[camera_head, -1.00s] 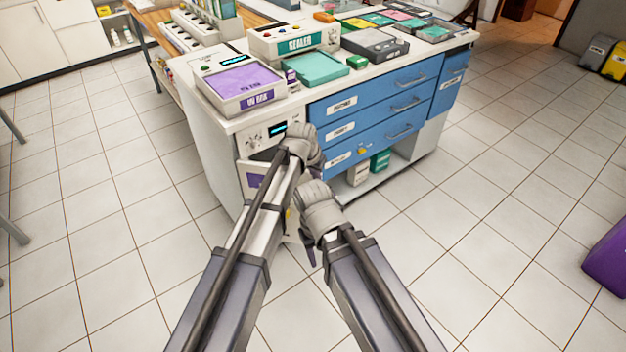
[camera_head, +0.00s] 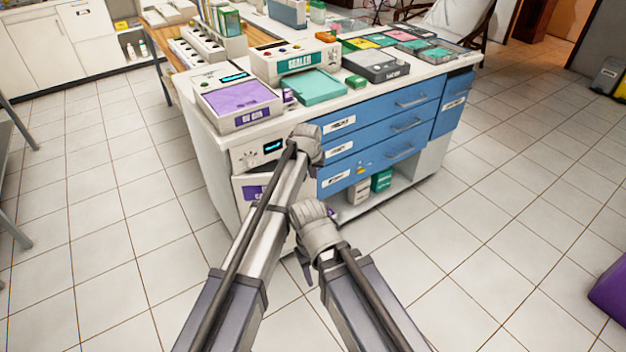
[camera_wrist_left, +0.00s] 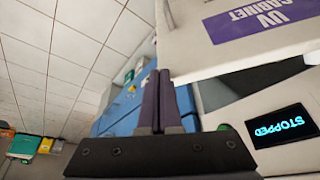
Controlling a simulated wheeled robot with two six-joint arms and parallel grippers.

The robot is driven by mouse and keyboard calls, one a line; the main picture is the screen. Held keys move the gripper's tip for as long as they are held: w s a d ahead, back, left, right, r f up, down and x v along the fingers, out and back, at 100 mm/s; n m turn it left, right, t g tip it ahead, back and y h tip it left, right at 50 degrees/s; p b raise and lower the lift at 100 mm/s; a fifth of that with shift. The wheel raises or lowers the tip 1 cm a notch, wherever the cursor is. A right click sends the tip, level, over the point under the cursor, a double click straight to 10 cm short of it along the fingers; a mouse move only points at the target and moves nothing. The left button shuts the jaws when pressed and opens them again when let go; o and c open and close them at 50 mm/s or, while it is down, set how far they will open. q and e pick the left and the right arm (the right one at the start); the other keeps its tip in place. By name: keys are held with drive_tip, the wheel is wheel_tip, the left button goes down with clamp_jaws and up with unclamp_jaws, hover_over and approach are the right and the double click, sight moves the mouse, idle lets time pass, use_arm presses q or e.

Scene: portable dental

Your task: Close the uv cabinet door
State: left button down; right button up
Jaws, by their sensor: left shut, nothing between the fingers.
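The UV cabinet door (camera_head: 246,211) is a white panel with a purple label, low on the left front of the white counter. In the left wrist view the door (camera_wrist_left: 200,55) stands ajar, with a dark gap between it and the panel with the "STOPPED" display (camera_wrist_left: 283,125). My left gripper (camera_wrist_left: 159,75) is shut and empty, its fingertips beside the door's edge; I cannot tell whether they touch. In the head view my left arm covers part of the door. My right gripper (camera_head: 305,268) hangs low in front of the counter, its fingers mostly hidden by its wrist.
Blue drawers (camera_head: 375,135) with handles are right of the cabinet, above an open shelf with small boxes (camera_head: 381,180). A purple-topped UV box (camera_head: 240,98) and a sealer (camera_head: 295,62) stand on the counter.

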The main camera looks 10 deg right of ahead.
use_arm(q)
drive_tip(key=w+n, duration=0.1)
drive_tip(key=w, duration=0.9)
drive_tip(key=shift+w+a+n+y, duration=0.3)
drive_tip(key=shift+y, duration=0.1)
drive_tip(key=shift+s, duration=0.15)
